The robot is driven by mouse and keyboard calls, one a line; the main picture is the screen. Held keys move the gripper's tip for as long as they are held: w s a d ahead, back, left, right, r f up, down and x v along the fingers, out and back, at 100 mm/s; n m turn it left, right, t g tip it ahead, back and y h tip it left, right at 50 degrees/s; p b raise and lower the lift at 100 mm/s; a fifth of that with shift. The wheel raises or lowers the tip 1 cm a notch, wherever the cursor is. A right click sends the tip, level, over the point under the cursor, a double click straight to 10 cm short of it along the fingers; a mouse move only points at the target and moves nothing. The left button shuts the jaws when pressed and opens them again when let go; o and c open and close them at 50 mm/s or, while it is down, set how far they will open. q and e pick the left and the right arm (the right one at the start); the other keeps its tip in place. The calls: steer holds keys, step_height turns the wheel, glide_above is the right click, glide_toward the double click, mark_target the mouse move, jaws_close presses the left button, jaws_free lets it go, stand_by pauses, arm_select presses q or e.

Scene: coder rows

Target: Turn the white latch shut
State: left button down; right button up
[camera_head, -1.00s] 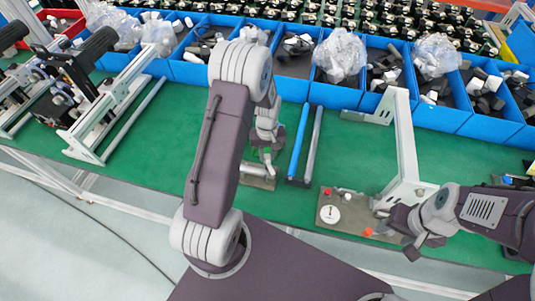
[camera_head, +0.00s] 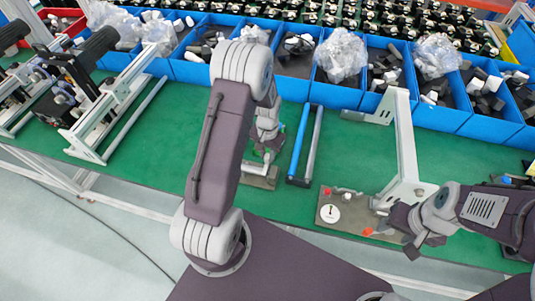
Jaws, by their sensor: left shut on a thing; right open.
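A small metal plate (camera_head: 258,182) lies on the green bench, left of the blue rail. My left gripper (camera_head: 264,158) is just above it, pointing down and shut on a small piece that looks like the white latch. The gripper and arm hide most of the latch, so its angle cannot be told. My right gripper (camera_head: 412,240) is open and empty at the bench's front edge, beside a second metal plate (camera_head: 350,222) with a white dial (camera_head: 330,213) and red and orange knobs.
A blue and grey rail pair (camera_head: 305,145) lies right of the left gripper. A white metal bracket (camera_head: 405,145) stands near the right gripper. Blue bins (camera_head: 350,96) of parts line the back. A frame fixture (camera_head: 115,100) is on the left. Green bench between is clear.

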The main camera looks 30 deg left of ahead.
arm_select(q)
steer(key=shift+w+r, duration=0.15)
steer(key=shift+w, duration=0.1)
steer(key=c, duration=1.2)
jaws_free()
steer(key=shift+c, duration=0.2)
steer(key=shift+o, duration=0.3)
steer(key=shift+s, duration=0.1)
step_height(320, 180, up, 9)
steer(key=b, duration=0.1)
